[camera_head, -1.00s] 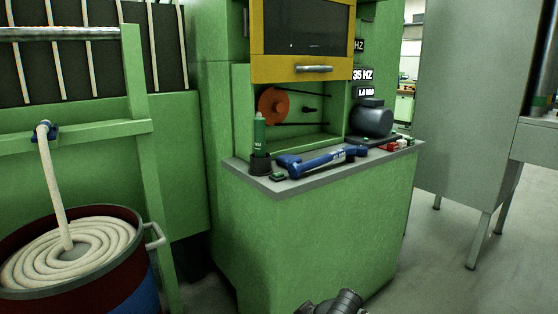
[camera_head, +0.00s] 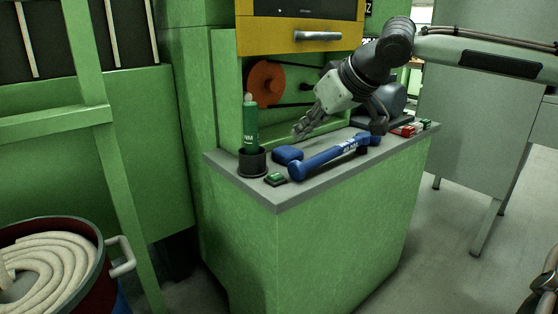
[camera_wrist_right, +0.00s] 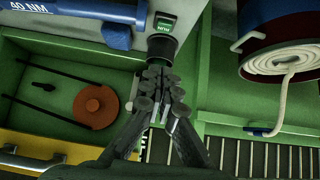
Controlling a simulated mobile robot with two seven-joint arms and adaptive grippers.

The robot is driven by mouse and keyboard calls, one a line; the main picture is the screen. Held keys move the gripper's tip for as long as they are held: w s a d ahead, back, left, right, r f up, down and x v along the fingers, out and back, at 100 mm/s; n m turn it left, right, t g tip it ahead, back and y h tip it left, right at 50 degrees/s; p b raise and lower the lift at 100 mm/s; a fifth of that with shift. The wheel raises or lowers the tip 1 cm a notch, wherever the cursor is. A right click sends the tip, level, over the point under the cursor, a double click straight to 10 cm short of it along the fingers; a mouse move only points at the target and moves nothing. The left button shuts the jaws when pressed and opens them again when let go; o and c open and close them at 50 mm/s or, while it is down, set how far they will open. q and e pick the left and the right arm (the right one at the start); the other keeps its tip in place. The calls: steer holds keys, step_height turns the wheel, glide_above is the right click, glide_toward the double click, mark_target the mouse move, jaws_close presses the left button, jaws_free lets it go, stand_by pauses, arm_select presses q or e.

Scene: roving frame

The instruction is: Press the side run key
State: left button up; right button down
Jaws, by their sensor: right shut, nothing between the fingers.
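A small green key in a dark housing (camera_head: 275,178) sits on the front left corner of the grey worktop (camera_head: 300,190). It also shows at the top of the right wrist view (camera_wrist_right: 165,23), just beyond a black cup. Red and green keys (camera_head: 408,129) sit at the worktop's right end; I cannot tell for certain which is the side run key. My right gripper (camera_head: 302,130) is shut and empty, above the worktop, right of the green tube. Its fingers (camera_wrist_right: 160,80) point toward the cup in the wrist view. My left gripper is not in view.
A green tube (camera_head: 250,125) stands in a black cup (camera_head: 252,162) beside the green key. A blue torque wrench (camera_head: 325,159) lies along the worktop. Behind are an orange pulley (camera_head: 266,83) and a yellow-framed guard (camera_head: 300,36). A rope-filled drum (camera_head: 90,245) stands lower left.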

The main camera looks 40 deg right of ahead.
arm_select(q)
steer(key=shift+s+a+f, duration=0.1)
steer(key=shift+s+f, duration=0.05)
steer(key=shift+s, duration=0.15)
arm_select(e)
steer(key=shift+s+r, duration=0.1)
glide_above(280, 181)
steer(key=f, duration=0.4)
steer(key=f+b, duration=0.1)
steer(key=f, duration=0.2)
steer(key=shift+s+f, duration=0.1)
steer(key=shift+s, duration=0.15)
step_height(280, 181, down, 3)
steer(key=shift+w+f+b, duration=0.1)
steer(key=shift+w+b, duration=0.05)
steer(key=shift+b, duration=0.2)
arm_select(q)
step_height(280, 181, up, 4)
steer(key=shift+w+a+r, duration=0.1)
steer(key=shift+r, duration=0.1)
arm_select(e)
steer(key=shift+f, duration=0.35)
